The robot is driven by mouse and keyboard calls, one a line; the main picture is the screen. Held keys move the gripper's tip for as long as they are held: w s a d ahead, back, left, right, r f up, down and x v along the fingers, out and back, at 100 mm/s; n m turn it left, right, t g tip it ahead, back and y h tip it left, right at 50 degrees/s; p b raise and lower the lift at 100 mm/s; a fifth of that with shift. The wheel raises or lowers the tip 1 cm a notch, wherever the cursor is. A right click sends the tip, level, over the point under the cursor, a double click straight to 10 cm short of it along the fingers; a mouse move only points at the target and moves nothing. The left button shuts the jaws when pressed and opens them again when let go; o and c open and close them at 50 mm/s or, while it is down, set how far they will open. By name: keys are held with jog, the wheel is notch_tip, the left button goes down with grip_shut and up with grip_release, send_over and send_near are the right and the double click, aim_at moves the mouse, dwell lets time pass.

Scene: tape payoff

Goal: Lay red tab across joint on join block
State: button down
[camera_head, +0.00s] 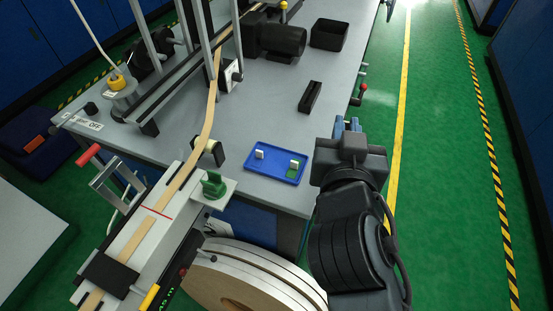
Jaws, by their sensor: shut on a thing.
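The join block (182,212) is a pale block at the lower left with a thin red line (154,212) across it. Tan tape (203,135) runs onto it from the far side, and another tan length (136,238) lies on its near side. A pale patch shows between them at the red line, where the joint appears to be. My gripper (346,125), with blue fingers, is right of the block, beyond the bench's right edge. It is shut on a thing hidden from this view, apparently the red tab. No red tab shows elsewhere.
A green knob (214,184) stands at the block's right. A large reel (250,278) lies below. A black bin (328,34) and narrow black holder (310,97) stand farther back.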

send_over(274, 172)
notch_tip(274, 172, down, 7)
jog(key=shift+f, duration=1.8)
jog(key=shift+f, duration=0.2)
jog(key=c, duration=1.1)
grip_release()
jog(key=shift+c, duration=0.2)
jog(key=shift+r+p, duration=0.2)
jog(key=shift+p, duration=0.3)
